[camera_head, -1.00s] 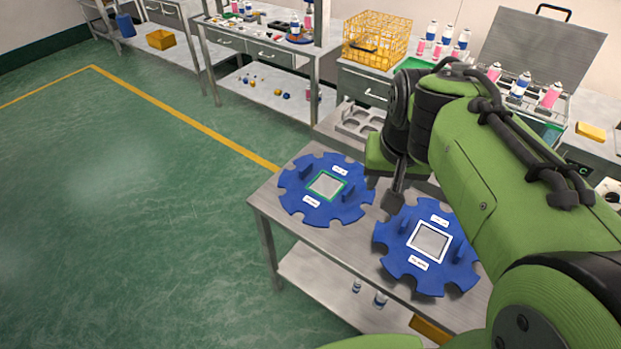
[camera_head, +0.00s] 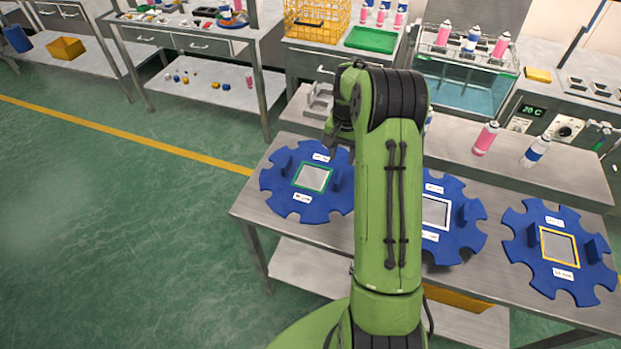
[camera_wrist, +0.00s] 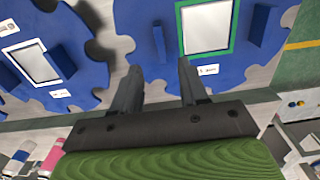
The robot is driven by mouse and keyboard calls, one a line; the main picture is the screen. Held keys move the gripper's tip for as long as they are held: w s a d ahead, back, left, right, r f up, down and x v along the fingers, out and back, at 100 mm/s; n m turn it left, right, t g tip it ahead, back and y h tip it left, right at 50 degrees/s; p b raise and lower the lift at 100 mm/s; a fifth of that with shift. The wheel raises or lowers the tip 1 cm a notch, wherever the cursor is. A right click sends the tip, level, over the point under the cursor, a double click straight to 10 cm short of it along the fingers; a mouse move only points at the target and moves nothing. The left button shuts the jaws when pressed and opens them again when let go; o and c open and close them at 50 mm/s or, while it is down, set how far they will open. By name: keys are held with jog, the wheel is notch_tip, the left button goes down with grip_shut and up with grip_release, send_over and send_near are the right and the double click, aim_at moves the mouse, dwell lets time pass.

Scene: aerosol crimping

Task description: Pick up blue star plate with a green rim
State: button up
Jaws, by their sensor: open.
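The blue star plate with a green rim (camera_head: 299,204) lies flat at the left end of the steel table in the head view. Its green-edged square and two upright blue tabs show. In the wrist view the plate (camera_wrist: 180,75) fills the upper middle. My gripper (camera_wrist: 160,72) is open, its two dark fingers over the near edge of this plate, with nothing between them. One upright tab lies just ahead of the fingers. I cannot tell the gripper's height above the plate.
A white-rimmed blue star plate (camera_head: 464,236) lies in the middle of the table (camera_head: 490,284), partly behind my arm. A yellow-rimmed one (camera_head: 526,262) lies at the right. A pink can (camera_head: 485,139) and a white-blue can (camera_head: 536,151) stand on the raised shelf behind.

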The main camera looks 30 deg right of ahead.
aim_at(339, 176)
notch_tip(339, 176, down, 10)
jog(key=shift+a+r+b, duration=0.1)
jog(key=shift+b, duration=0.45)
jog(key=shift+r, duration=0.1)
grip_shut()
